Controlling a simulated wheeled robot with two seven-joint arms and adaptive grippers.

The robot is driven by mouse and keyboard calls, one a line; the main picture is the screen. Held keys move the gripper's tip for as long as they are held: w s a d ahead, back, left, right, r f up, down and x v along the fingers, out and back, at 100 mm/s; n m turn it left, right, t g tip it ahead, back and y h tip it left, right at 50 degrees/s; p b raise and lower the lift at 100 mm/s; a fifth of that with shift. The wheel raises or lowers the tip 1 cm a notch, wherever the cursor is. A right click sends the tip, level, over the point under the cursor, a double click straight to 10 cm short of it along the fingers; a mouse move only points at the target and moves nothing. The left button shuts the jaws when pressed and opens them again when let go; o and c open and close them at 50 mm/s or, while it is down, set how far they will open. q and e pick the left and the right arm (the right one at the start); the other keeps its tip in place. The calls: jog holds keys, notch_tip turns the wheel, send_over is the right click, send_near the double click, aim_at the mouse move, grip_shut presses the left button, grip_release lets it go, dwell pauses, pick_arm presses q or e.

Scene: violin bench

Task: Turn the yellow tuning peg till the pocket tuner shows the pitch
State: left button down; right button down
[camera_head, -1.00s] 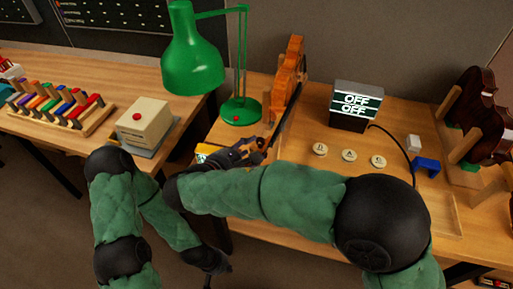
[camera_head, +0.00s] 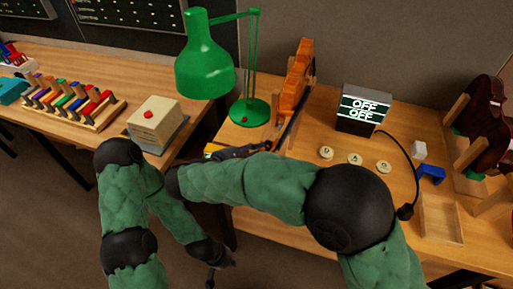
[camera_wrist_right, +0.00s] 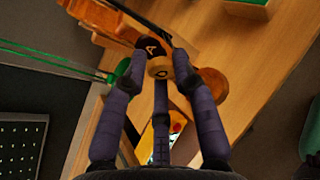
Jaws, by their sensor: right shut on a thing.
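An orange violin (camera_head: 297,82) stands on the bench behind the lamp's right side. My right gripper (camera_head: 250,150) is at its lower end, mostly hidden by my forearm. In the right wrist view, my right gripper (camera_wrist_right: 157,75) is shut on a tan-yellow round knob (camera_wrist_right: 160,69), which looks like the yellow tuning peg. A dark disc marked A (camera_wrist_right: 151,47) is just beyond it. A yellow object, perhaps the pocket tuner (camera_head: 211,149), is partly hidden; it also shows between the fingers (camera_wrist_right: 176,124), its reading not legible. My left gripper (camera_head: 211,279) hangs low off the bench, its fingers unclear.
A display box (camera_head: 362,109) reads OFF twice. Several round lettered buttons (camera_head: 355,159) sit before it. A green lamp (camera_head: 204,72) stands left. A shallow tray (camera_head: 441,220), blue clip (camera_head: 431,174) and dark violin (camera_head: 487,115) are right. A red-buttoned box (camera_head: 154,119) is left.

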jog(key=shift+w+r+m+g+h+p, duration=0.1)
jog(key=shift+r+m+g+h+p, duration=0.1)
jog(key=shift+m+g+h+p, duration=0.4)
jog(key=c, duration=1)
grip_release()
jog(key=shift+d+f, duration=0.1)
jog(key=shift+c, duration=0.2)
notch_tip(320, 180, up, 10)
